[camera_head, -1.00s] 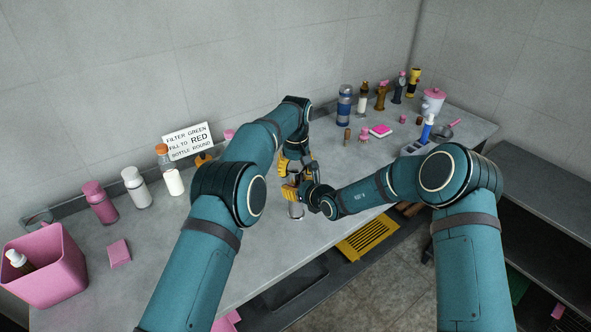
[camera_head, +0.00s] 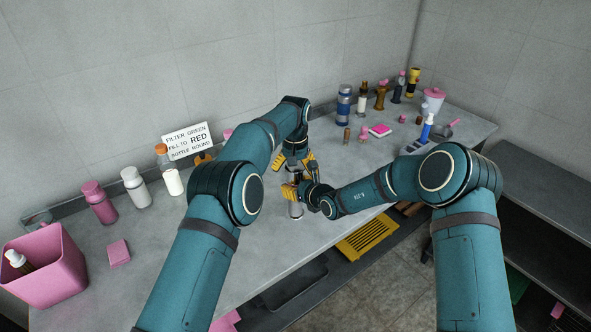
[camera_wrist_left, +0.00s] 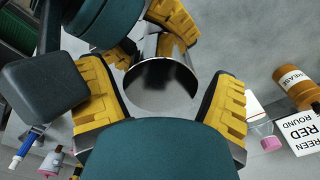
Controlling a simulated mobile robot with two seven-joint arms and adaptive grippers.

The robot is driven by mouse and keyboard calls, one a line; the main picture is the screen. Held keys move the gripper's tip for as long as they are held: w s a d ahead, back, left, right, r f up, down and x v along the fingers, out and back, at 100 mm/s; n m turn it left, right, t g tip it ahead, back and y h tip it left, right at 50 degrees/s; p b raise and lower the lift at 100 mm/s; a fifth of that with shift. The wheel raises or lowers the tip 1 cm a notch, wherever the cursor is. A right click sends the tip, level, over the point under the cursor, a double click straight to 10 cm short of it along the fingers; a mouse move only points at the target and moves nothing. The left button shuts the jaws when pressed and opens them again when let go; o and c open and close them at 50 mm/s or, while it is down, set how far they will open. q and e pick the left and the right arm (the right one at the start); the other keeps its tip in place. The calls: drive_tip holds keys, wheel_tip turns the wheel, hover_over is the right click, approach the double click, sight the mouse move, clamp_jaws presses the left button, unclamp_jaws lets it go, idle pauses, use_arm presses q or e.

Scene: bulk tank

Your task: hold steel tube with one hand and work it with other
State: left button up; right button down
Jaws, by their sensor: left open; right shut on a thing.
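The steel tube (camera_head: 296,209) is a shiny metal cylinder near the front edge of the counter, roughly upright in the head view. My right gripper (camera_head: 291,191) is shut around it from the right. My left gripper (camera_head: 296,166) is just above the tube, open, with its yellow fingers spread. In the left wrist view the tube (camera_wrist_left: 160,88) shows its dark round end between the open left fingers, and I see no contact with them. Yellow fingers of my right gripper (camera_wrist_left: 168,20) show behind it. The tube's middle is partly hidden by the right fingers.
A sign (camera_head: 188,141) and several bottles stand along the back left. A pink bin (camera_head: 45,268) and a pink block (camera_head: 119,252) are at the left. More bottles and a pink-lidded pot (camera_head: 432,101) stand at the right. A yellow grate (camera_head: 368,236) lies below the front edge.

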use_arm(q)
drive_tip(key=r, duration=0.5)
drive_tip(key=shift+d+r, duration=0.15)
drive_tip(key=shift+d, duration=0.1)
drive_tip(key=shift+c, duration=0.9)
drive_tip(key=shift+o, duration=0.5)
drive_tip(key=shift+s+r+n, duration=0.15)
drive_tip(key=shift+n, duration=0.65)
drive_tip(key=n, duration=0.4)
drive_tip(key=shift+a+r+n, duration=0.15)
drive_tip(key=shift+r+n, duration=0.25)
drive_tip(key=n, duration=0.2)
drive_tip(key=r+n, duration=0.1)
drive_tip(key=n, duration=0.1)
drive_tip(key=shift+a+n, duration=0.1)
drive_tip(key=shift+n, duration=0.2)
drive_tip(key=n, duration=0.1)
drive_tip(key=r+n, duration=0.1)
drive_tip(key=n, duration=0.1)
drive_tip(key=shift+a+n, duration=0.1)
drive_tip(key=shift+n, duration=0.2)
